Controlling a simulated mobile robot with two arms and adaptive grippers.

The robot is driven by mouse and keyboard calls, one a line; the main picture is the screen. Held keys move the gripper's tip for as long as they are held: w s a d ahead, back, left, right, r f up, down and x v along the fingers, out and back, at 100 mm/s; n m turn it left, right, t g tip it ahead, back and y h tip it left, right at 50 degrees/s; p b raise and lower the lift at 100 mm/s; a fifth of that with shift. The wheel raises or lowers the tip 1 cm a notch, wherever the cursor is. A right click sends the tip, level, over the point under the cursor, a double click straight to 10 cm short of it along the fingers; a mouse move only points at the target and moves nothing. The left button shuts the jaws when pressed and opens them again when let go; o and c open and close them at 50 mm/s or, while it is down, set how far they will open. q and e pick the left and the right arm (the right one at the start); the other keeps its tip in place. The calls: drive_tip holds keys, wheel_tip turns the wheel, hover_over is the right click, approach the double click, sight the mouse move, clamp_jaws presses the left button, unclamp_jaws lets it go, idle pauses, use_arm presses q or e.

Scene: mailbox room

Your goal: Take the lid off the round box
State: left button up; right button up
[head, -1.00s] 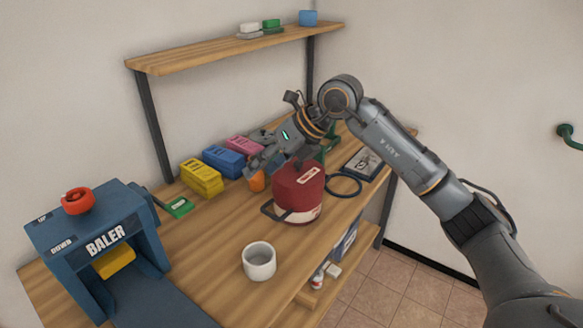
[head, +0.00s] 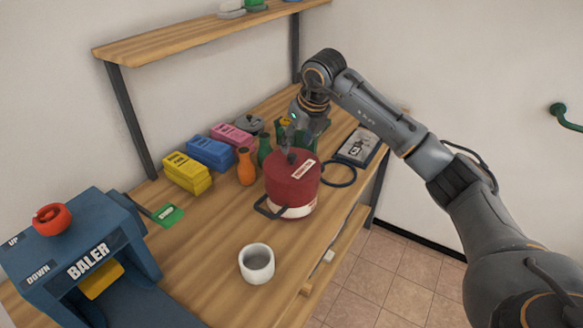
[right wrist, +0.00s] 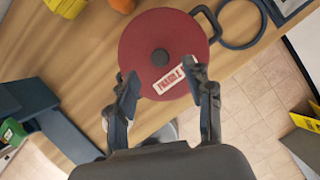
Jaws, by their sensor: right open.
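The round box (head: 290,204) stands on the wooden table, with a red lid (head: 293,182) on it. The lid has a dark knob and a white label, and it also shows from above in the right wrist view (right wrist: 150,35). A dark handle sticks out from the box's side. My right gripper (head: 292,150) is above the lid in the head view. In the right wrist view my right gripper (right wrist: 158,82) is open, its fingers apart over the near edge of the lid, with the knob beyond the fingertips. Nothing is between the fingers. My left gripper is not in view.
A white cup (head: 257,262) stands in front of the box. A blue baler (head: 85,255) is at the left. Yellow (head: 188,172), blue and pink packs, and an orange bottle (head: 246,167), stand behind. A black ring (head: 339,174) lies to the right.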

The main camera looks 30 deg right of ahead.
sight(292, 155)
drive_tip(key=shift+p+x, duration=0.75)
drive_tip(key=shift+x, duration=1.45)
drive_tip(key=shift+f, duration=0.3)
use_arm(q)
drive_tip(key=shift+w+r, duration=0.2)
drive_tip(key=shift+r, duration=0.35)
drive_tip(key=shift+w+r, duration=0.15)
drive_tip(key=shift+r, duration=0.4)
use_arm(e)
clamp_jaws()
